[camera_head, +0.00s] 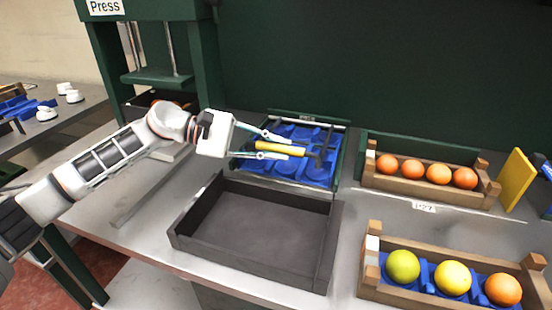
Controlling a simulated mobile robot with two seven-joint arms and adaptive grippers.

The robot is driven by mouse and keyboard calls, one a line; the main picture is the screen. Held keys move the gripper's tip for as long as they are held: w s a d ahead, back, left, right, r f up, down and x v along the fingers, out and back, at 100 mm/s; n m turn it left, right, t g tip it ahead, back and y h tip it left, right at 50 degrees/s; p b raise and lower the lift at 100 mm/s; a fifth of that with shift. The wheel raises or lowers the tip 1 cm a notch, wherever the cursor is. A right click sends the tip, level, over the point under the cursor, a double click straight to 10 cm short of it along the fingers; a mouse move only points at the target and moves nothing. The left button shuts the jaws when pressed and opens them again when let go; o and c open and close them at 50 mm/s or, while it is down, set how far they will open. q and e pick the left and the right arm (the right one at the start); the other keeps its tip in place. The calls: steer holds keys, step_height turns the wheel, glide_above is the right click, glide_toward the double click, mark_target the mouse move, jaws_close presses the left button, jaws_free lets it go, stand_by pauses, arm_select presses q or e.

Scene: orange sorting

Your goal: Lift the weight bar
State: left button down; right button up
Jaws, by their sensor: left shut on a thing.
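The weight bar has a yellow handle (280,149) and a dark crosspiece (321,147) at its right end. It lies over a blue tray (293,171) in the dark frame at the back centre; I cannot tell whether it touches the tray. My left gripper (284,146) comes in from the left and is shut on the left part of the yellow handle. My right gripper is not in view.
An empty dark tray (332,232) stands in front of the bar. Wooden crates with oranges (370,176) and mixed fruit (366,287) stand at the right. A green press (205,60) rises at the back left. A yellow panel (516,180) stands upright at the far right.

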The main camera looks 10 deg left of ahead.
arm_select(q)
steer(key=w+r+n+b, duration=0.1)
steer(key=w+r+b, duration=0.1)
steer(key=r, duration=0.4)
steer(key=w+d+r+n+g+y+b, duration=0.1)
steer(key=w+r+n+b, duration=0.1)
steer(key=w+r, duration=0.3)
step_height(320, 180, up, 2)
steer(key=shift+d+g+b, duration=0.2)
steer(key=shift+g+b, duration=0.1)
steer(key=shift+b, duration=0.2)
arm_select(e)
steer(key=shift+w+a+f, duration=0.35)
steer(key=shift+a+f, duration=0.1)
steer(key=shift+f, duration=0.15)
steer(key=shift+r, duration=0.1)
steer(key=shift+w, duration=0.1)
arm_select(q)
steer(key=c, duration=2)
jaws_free()
steer(key=shift+w, duration=0.1)
steer(key=shift+o, duration=0.2)
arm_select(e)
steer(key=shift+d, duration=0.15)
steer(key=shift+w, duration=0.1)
arm_select(q)
steer(key=shift+a, duration=0.1)
